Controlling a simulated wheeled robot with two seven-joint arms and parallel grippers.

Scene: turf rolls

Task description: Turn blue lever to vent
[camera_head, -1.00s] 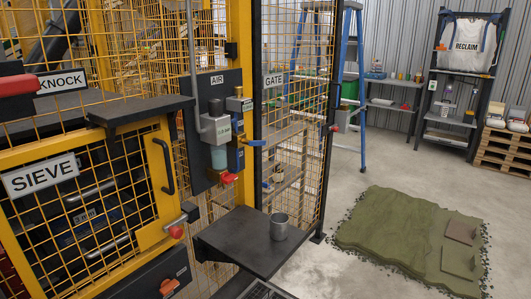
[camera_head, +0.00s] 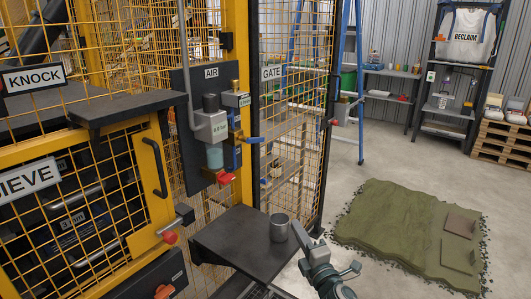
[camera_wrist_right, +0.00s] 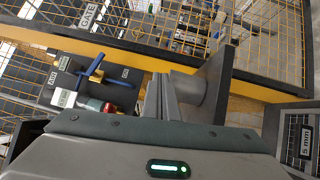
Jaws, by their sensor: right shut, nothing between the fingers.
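The blue lever (camera_head: 250,140) sticks out sideways from the valve on the dark AIR panel (camera_head: 179,125), left of the GATE sign. In the right wrist view a blue lever (camera_wrist_right: 93,66) shows on the panel, left of my fingers. My right gripper (camera_head: 299,228) comes in from the bottom of the head view, beside the metal cup and well below the lever. It is shut and empty, and apart from the lever. The shut fingers also show in the right wrist view (camera_wrist_right: 163,92). My left gripper is out of view.
The metal cup (camera_head: 280,227) stands on a black shelf (camera_head: 230,242) below the panel. The floor around the turf (camera_head: 400,230) is open.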

